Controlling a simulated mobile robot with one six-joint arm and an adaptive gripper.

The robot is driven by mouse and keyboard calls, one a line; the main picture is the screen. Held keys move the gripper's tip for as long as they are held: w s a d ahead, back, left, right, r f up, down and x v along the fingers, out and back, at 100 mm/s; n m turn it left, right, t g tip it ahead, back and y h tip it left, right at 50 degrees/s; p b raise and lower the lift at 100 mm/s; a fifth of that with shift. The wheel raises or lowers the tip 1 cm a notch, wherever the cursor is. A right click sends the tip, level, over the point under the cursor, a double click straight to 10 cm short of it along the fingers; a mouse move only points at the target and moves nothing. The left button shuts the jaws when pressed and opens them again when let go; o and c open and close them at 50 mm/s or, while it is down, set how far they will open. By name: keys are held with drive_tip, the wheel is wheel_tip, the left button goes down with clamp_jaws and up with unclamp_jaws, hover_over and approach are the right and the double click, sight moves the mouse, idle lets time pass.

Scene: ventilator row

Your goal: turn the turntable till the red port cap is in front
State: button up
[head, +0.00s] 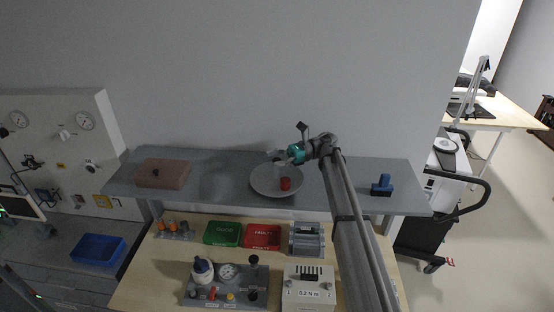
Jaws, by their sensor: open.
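The turntable (262,187) is a round grey plate on the grey shelf. The red port cap (285,184) stands on the turntable's near side, a little right of its middle. My gripper (276,160) is open and reaches in from the right over the far part of the turntable. It is behind the red cap in the picture and apart from it. Whether the fingers touch the plate or anything on it is too small to tell. The gripper and wrist hide part of the plate's far right edge.
On the shelf (232,164), a brownish box (162,173) stands left and a blue block (382,185) right. Below, the wooden bench (146,262) holds a green tray (222,233), a red tray (262,236) and several devices. The wall rises close behind the shelf.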

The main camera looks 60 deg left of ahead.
drive_tip(key=s+a+r+m+t+y+p, duration=0.1)
drive_tip(key=s+a+r+m+y+p, duration=0.1)
drive_tip(key=s+a+r+y+p, duration=0.3)
drive_tip(key=s+a+f+m+t+y+b, duration=0.1)
drive_tip(key=s+a+m+t+y+b, duration=0.15)
drive_tip(key=m+t+y, duration=0.4)
drive_tip(key=s+a+f+m+t+y+b, duration=0.1)
drive_tip(key=s+a+f+m+t+y, duration=0.2)
drive_tip(key=m+t, duration=0.55)
drive_tip(key=s+d+f+m+t+h+b, duration=0.1)
drive_tip(key=d+m+t+h+b, duration=0.1)
drive_tip(key=d+m+t+h, duration=0.8)
drive_tip(key=d+m+t, duration=0.1)
drive_tip(key=d+t, duration=0.6)
drive_tip(key=shift+s+d+f+t, duration=0.15)
drive_tip(key=shift+s+f+t, duration=0.05)
drive_tip(key=shift+f+t, duration=0.1)
drive_tip(key=shift+w, duration=0.1)
drive_tip(key=x, duration=1.3)
drive_tip(key=shift+w, duration=0.35)
